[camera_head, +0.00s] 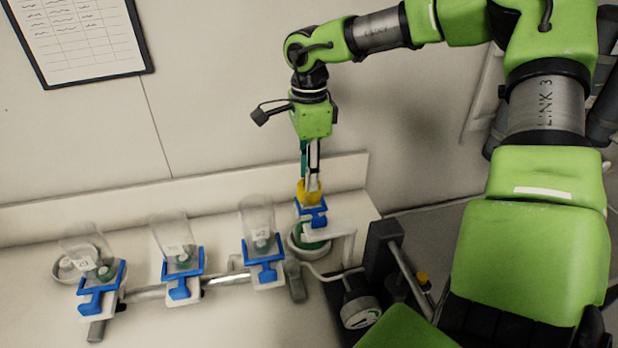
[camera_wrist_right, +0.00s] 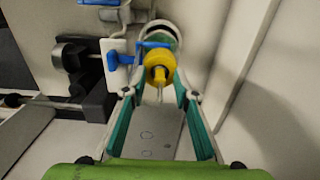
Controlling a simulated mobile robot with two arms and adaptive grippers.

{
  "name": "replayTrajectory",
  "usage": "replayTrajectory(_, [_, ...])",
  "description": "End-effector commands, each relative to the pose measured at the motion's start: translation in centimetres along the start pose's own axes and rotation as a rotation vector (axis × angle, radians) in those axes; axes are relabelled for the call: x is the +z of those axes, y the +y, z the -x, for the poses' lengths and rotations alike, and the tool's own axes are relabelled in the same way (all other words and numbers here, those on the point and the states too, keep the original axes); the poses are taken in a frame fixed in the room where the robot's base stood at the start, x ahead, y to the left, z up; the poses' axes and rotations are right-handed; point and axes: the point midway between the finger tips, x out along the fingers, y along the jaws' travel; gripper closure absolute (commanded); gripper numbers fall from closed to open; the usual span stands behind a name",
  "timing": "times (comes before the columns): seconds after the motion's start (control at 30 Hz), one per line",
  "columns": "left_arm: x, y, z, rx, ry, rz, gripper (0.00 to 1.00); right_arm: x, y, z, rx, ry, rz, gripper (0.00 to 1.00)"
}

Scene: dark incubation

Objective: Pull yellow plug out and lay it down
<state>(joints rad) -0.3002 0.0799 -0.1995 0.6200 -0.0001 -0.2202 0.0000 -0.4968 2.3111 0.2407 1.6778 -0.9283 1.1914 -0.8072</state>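The yellow plug (camera_head: 309,192) sits upright at the blue clamp (camera_head: 312,213) at the right end of the bench, above a round green-and-white vessel (camera_head: 309,240). My right gripper (camera_head: 312,176) points down over it. In the right wrist view the yellow plug (camera_wrist_right: 158,64) lies between the two fingertips (camera_wrist_right: 159,72), which appear to press on both its sides. Its lower part is hidden there. My left gripper is not in view.
Several clear tubes, such as this one (camera_head: 259,222), stand in blue clamps along a metal rail (camera_head: 146,293) to the left. A white bowl (camera_head: 60,266) is at far left. A round gauge (camera_head: 361,312) is at lower right.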

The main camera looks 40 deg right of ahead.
Motion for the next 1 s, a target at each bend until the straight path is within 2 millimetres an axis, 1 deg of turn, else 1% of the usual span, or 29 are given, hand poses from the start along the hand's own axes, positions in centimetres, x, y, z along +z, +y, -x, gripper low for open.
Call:
replayTrajectory(0.27, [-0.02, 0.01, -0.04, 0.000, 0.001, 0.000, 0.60, -0.01, 0.00, -0.03, 0.000, 0.000, 0.000, 0.73])
replayTrajectory(0.5, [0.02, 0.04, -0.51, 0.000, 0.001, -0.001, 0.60, -0.01, 0.00, -0.09, 0.000, 0.001, 0.000, 0.73])
replayTrajectory(0.73, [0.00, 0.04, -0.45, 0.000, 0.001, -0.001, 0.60, -0.01, 0.00, 0.00, 0.000, 0.001, 0.000, 0.73])
replayTrajectory(0.83, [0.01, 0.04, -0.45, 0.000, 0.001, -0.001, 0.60, -0.01, 0.00, 0.00, 0.000, 0.001, 0.000, 0.99])
replayTrajectory(1.0, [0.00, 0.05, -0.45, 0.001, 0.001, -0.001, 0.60, -0.01, 0.00, -0.01, 0.000, 0.001, 0.000, 1.00])
